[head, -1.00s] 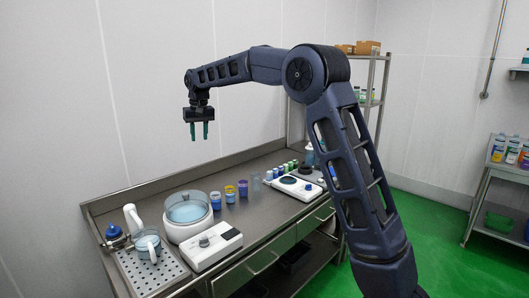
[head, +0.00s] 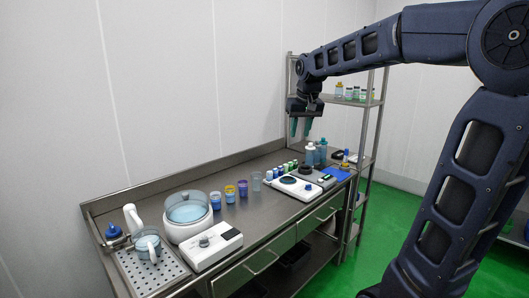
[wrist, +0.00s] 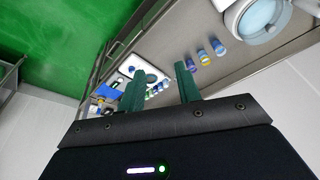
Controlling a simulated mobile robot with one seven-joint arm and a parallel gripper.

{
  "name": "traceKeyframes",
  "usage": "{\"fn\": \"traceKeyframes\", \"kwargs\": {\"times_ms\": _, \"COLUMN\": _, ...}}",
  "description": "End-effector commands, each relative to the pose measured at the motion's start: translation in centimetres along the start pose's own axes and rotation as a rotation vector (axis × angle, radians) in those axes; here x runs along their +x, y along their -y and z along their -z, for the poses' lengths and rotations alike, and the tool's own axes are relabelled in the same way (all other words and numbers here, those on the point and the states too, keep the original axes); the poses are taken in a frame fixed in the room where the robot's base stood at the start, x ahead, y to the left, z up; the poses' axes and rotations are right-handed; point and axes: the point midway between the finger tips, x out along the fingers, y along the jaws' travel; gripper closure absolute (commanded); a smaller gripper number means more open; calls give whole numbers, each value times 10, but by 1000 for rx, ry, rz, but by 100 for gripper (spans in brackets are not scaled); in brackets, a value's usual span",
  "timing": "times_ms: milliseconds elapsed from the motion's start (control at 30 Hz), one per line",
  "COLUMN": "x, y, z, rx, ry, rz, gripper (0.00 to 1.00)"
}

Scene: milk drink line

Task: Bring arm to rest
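My gripper (head: 301,126) hangs in the air, fingers down, above the far right part of the steel bench (head: 140,200) in the head view. Its two green fingers are apart with nothing between them; they also show apart in the wrist view (wrist: 160,88). My arm reaches in from the right side of the head view, bent at a high elbow.
Below stand a white scale (head: 292,187), several small vials, bottles (head: 310,154) and cups (head: 243,188). A water bath (head: 187,213) and a jug (head: 147,246) stand at the left. A steel shelf rack (head: 368,160) stands behind at right. The air over the bench's left is free.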

Motion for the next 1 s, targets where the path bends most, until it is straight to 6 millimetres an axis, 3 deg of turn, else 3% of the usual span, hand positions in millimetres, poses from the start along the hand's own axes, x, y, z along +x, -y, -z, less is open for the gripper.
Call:
{"fn": "traceKeyframes", "kwargs": {"times_ms": 100, "x": -4, "y": -27, "z": -38, "rx": 36, "ry": -21, "rz": -13, "gripper": 66}}
{"fn": "traceKeyframes", "kwargs": {"times_ms": 300, "x": -2, "y": -62, "z": -102, "rx": 88, "ry": -51, "rz": -37, "gripper": 66}}
{"fn": "traceKeyframes", "kwargs": {"times_ms": 700, "x": 26, "y": -102, "z": -225, "rx": 185, "ry": -108, "rz": -90, "gripper": 66}}
{"fn": "traceKeyframes", "kwargs": {"times_ms": 833, "x": 35, "y": -107, "z": -250, "rx": 204, "ry": -120, "rz": -102, "gripper": 66}}
{"fn": "traceKeyframes", "kwargs": {"times_ms": 1000, "x": 41, "y": -109, "z": -263, "rx": 214, "ry": -124, "rz": -108, "gripper": 66}}
